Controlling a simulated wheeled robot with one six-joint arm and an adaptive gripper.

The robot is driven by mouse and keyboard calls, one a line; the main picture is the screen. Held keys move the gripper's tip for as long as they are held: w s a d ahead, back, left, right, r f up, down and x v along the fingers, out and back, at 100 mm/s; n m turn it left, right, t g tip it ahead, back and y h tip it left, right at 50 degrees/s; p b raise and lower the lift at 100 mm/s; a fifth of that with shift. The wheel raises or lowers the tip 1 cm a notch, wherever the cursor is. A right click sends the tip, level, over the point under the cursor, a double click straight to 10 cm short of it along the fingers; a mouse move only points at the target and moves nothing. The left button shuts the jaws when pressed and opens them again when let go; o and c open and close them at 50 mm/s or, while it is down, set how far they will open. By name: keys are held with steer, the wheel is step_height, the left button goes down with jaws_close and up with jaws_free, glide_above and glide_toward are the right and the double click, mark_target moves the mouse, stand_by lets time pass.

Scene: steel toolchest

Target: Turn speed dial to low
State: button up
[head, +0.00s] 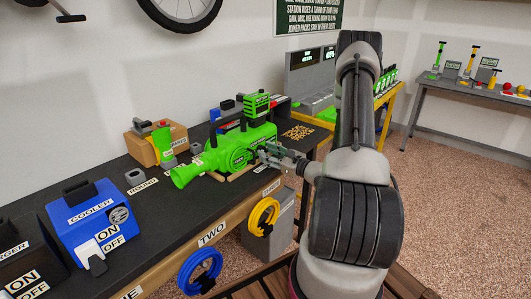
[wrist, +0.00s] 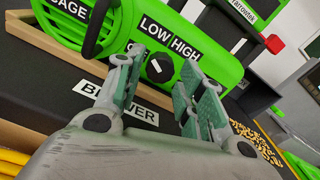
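The green blower (head: 225,150) stands on the dark bench in the head view. In the wrist view its green side panel (wrist: 222,72) carries the words LOW and HIGH, with another label partly hidden by a finger. The speed dial (wrist: 159,68) is a round black knob with a white mark, below the LOW HIGH label. The mark looks slanted toward the upper left; its exact setting is hard to tell. My gripper (wrist: 160,82) is open, its fingers on either side of the dial, with gaps visible. In the head view my gripper (head: 270,152) is at the blower's right side, and the dial is hidden.
A BLOWER label (wrist: 118,93) lies on the bench front of the machine. A wooden cradle (head: 216,177) runs under the blower. A blue cooler box (head: 90,222) stands nearer left.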

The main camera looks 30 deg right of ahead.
steer(key=shift+x, duration=0.95)
steer(key=c, duration=0.7)
steer(key=shift+c, duration=0.2)
steer(key=shift+m, duration=2.8)
steer(key=o, duration=0.7)
steer(key=shift+o, duration=0.2)
